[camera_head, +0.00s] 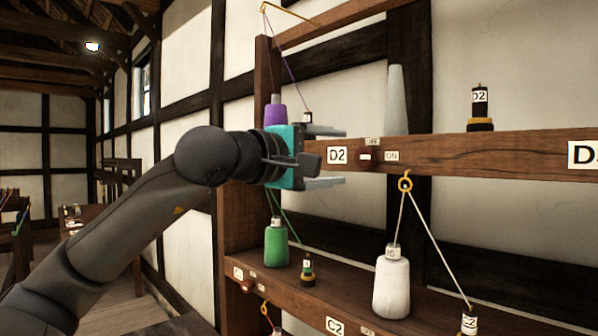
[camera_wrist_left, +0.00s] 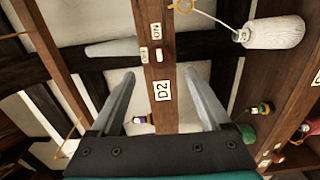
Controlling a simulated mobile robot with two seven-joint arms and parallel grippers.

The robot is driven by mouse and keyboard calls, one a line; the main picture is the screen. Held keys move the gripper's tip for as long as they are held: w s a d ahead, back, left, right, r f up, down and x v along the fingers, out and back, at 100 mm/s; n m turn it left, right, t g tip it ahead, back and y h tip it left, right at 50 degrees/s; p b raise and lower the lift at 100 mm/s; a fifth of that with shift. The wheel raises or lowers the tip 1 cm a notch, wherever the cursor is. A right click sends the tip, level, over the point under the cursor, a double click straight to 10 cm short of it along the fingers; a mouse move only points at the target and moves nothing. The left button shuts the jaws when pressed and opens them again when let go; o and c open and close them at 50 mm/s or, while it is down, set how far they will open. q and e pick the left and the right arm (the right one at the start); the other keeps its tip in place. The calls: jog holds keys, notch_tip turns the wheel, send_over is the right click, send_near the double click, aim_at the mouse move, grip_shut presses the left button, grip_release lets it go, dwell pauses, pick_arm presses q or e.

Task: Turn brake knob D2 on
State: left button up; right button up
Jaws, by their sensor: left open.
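Brake knob D2 (camera_head: 365,156) is a small dark knob with a white mark on the upper wooden rail. It sits between the D2 label (camera_head: 337,155) and the ON label (camera_head: 391,156), with the OFF label (camera_head: 372,141) just above. I cannot tell which way it is turned. My left gripper (camera_head: 344,157) is open and empty, its fingers pointing toward the rail, one above the other. In the left wrist view the knob (camera_wrist_left: 158,55) shows beyond and between the fingertips (camera_wrist_left: 159,73), apart from both.
A white bobbin (camera_head: 392,285), a green bobbin (camera_head: 276,246) and small labelled weights stand on the lower shelf. A grey cone (camera_head: 395,100) and a dark weight (camera_head: 480,108) stand on the upper rail. A cord runs through a yellow ring (camera_head: 405,183) beneath the rail.

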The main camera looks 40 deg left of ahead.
pick_arm(q)
jog(key=s+b, duration=0.4)
jog(key=s, duration=0.3)
jog(key=shift+s+a, duration=0.3)
jog(key=shift+s, duration=0.1)
